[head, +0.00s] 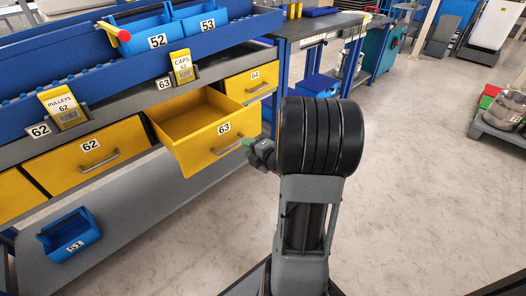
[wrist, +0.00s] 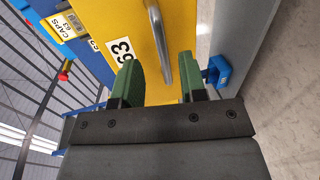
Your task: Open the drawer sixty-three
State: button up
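The yellow drawer labelled 63 (head: 196,129) is pulled well out of the bench in the head view, and its inside looks empty. Its front, with the 63 label, also shows in the wrist view (wrist: 178,28). The drawer's metal handle (wrist: 160,42) runs between the two green fingers in the wrist view. My gripper (wrist: 160,82) is open, with one finger on each side of the handle's end and gaps beside it.
Closed yellow drawers 62 (head: 75,160) and 64 (head: 250,82) flank it. A blue bin labelled 51 (head: 69,234) sits on the grey ledge at lower left. Blue bins 52 (head: 140,36) and 53 (head: 200,20) stand above.

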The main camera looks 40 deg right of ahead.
jog(key=a+b+v, duration=0.1)
jog(key=b+v, duration=0.1)
jog(key=v, duration=0.5)
jog(key=shift+s+d+b, duration=0.15)
jog(key=shift+d+b, duration=0.15)
jog(key=shift+d, duration=0.15)
